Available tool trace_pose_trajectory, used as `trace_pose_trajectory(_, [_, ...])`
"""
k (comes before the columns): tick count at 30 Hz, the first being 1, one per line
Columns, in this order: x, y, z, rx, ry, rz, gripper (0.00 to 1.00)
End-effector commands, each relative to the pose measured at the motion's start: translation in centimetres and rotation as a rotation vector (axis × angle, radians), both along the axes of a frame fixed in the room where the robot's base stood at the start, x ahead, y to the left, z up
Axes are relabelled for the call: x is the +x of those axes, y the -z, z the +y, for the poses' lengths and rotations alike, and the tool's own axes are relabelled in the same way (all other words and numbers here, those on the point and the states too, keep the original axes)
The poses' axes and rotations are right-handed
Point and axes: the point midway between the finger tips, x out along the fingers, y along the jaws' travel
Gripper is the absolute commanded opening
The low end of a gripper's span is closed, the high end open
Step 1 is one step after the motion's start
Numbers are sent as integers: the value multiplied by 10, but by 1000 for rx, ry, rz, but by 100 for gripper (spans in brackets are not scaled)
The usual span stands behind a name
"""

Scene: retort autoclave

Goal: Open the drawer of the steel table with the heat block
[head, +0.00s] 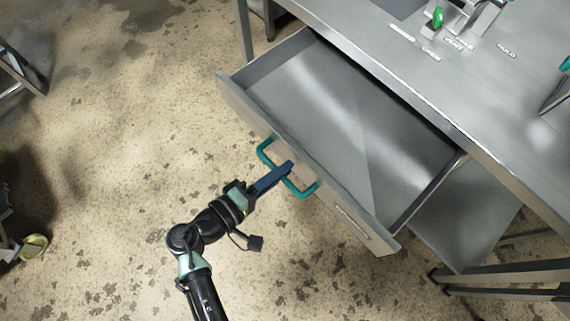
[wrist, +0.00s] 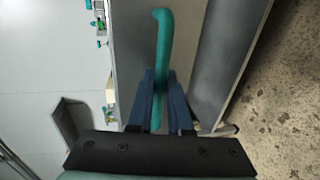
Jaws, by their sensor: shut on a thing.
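The drawer (head: 232,92) of the steel table (head: 465,135) is pulled well out in the head view, and its inside looks empty. A teal bar handle (head: 303,192) is on its front. My gripper (head: 288,168) is shut on the middle of this handle. In the wrist view the two blue fingers of my gripper (wrist: 161,80) close on both sides of the teal handle (wrist: 163,35), in front of the drawer front (wrist: 200,40). The heat block cannot be made out for sure.
A green-knobbed device (head: 438,18) and several small labels stand on the table top at the upper right. A lower shelf (head: 465,225) shows under the table. A yellowish round thing (head: 34,246) is at the left edge. The floor (head: 120,150) left of the drawer is clear.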

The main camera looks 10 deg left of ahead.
Motion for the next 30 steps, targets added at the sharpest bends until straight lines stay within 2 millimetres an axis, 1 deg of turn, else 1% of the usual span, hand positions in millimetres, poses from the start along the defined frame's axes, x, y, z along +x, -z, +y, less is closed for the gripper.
trace_pose_trajectory(6, [0,0,0,1,0,-1,0])
trace_pose_trajectory(7, [0,0,0,0,0,0,23])
trace_pose_trajectory(11, [0,0,0,0,0,0,46])
trace_pose_trajectory(26, [0,0,0,0,0,0,46])
trace_pose_trajectory(30, [-9,-3,7,0,-2,0,46])
